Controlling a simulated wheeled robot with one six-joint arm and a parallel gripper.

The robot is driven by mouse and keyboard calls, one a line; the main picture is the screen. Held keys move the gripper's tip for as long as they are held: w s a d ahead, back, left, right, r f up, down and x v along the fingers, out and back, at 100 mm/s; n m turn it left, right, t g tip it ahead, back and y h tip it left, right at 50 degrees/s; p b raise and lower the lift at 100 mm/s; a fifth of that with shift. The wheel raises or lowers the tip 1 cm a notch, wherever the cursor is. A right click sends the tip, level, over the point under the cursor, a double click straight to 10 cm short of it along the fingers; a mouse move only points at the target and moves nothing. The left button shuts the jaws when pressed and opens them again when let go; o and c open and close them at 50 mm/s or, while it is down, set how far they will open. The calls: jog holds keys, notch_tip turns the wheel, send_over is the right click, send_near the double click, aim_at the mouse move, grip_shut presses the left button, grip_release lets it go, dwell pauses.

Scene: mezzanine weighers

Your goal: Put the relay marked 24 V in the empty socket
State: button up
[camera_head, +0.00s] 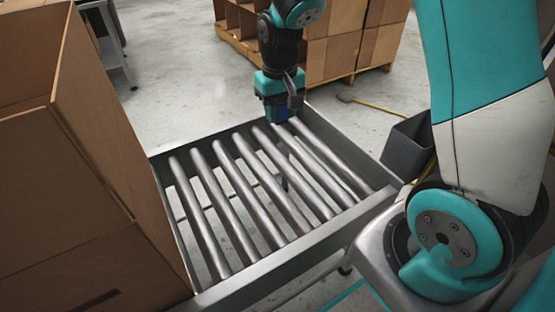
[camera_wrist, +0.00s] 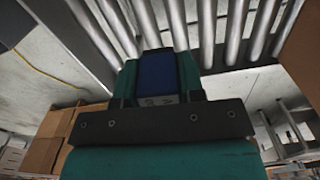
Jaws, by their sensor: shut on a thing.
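My gripper (camera_head: 278,108) is above the far end of the roller conveyor. It is shut on a blue block (camera_wrist: 158,72), which looks like a relay. In the wrist view the block sits between the dark jaws, with a small pale label (camera_wrist: 158,100) at its near edge. The label's marks are too small and partly covered to read, so I cannot tell whether it says 24 V. In the head view only a little of the blue block (camera_head: 284,114) shows under the gripper. No socket can be made out in either view.
The roller conveyor (camera_head: 270,272) has bare metal rollers with gaps between them. Large cardboard boxes (camera_head: 60,190) stand along its left side. A dark grey bin (camera_head: 408,148) is at its right. More cartons (camera_head: 335,50) on a pallet stand behind. A yellow cable (camera_head: 375,105) lies on the floor.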

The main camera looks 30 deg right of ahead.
aim_at(285, 183)
jog(key=shift+n, duration=0.5)
jog(key=f+b, duration=0.1)
jog(key=f, duration=0.5)
jog(key=s+f+b, duration=0.1)
jog(key=f+b, duration=0.1)
jog(key=f, duration=0.5)
jog(key=s+f+b, duration=0.1)
jog(key=f+b, duration=0.1)
jog(key=f, duration=0.5)
jog(key=shift+s+d+f, duration=0.1)
jog(key=shift+s+d, duration=0.15)
jog(key=shift+d, duration=0.05)
jog(key=shift+f, duration=0.15)
jog(key=o, duration=0.9)
